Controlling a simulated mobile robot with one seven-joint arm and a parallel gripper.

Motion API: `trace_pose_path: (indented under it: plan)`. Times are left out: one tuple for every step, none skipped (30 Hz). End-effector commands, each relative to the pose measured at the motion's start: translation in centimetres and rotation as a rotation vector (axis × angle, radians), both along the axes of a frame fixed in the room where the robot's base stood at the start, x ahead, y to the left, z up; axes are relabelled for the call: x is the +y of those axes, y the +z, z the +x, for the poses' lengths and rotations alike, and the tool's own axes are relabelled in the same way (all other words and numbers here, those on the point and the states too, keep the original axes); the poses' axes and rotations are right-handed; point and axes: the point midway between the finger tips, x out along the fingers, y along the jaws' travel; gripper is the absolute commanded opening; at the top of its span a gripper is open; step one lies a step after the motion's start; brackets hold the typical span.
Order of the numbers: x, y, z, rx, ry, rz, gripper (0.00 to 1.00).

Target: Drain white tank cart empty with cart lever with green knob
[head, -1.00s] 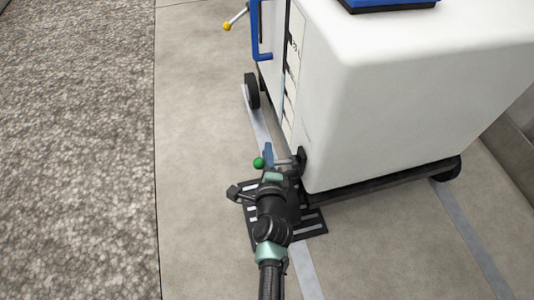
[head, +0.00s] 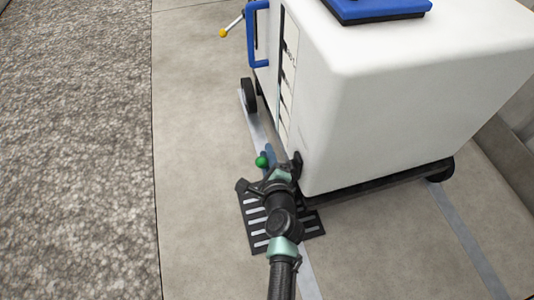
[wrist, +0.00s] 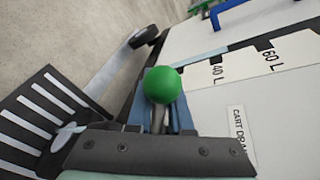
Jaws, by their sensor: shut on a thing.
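The white tank cart (head: 400,110) stands on the right in the head view. Its drain lever's green knob (head: 261,162) shows low at the cart's near left corner, and large in the wrist view (wrist: 162,85). My gripper (head: 268,155) is at this lever, its blue fingers on either side of the stem and knob in the wrist view (wrist: 160,100). It is shut on the lever. The gauge labels (wrist: 245,75) read 40 L and 60 L, and a partly cut label begins "CART DRA". The liquid level and the drain outlet cannot be made out.
A slotted black floor grate (head: 262,225) lies under my gripper beside the cart. A lever with a yellow knob (head: 223,33) sticks out at the cart's far end, near a blue handle (head: 262,60). Open floor (head: 195,180) lies to the left.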

Motion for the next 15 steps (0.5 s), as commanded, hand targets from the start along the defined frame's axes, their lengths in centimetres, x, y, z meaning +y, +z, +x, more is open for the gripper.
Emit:
trace_pose_path:
  plan:
    - [0.37, 0.13, 0.00, -0.001, 0.007, 0.006, 0.00]
    - [0.36, 0.13, 0.00, -0.001, 0.007, 0.006, 0.00]
    - [0.37, 0.15, 0.01, -0.001, 0.007, 0.006, 0.20]
    - [0.36, 0.15, 0.01, -0.001, 0.007, 0.006, 0.26]
    - [0.35, 0.15, 0.02, -0.001, 0.006, 0.004, 0.31]
    - [0.31, 0.16, 0.02, -0.001, 0.006, 0.004, 0.38]
    - [0.28, 0.15, 0.02, -0.001, 0.005, 0.004, 0.44]
    - [0.25, 0.14, 0.03, -0.002, 0.005, 0.004, 0.48]
    - [0.22, 0.14, 0.04, -0.001, 0.004, 0.003, 0.48]
    - [0.19, 0.13, 0.04, -0.002, 0.003, 0.002, 0.48]
    - [0.17, 0.13, 0.03, -0.002, 0.003, 0.002, 0.48]
    - [0.14, 0.12, 0.03, -0.001, 0.002, 0.002, 0.48]
    - [0.12, 0.12, 0.04, -0.001, 0.002, 0.002, 0.48]
    - [0.11, 0.11, 0.04, -0.001, 0.002, 0.001, 0.48]
    - [0.09, 0.11, 0.04, -0.002, 0.001, 0.001, 0.48]
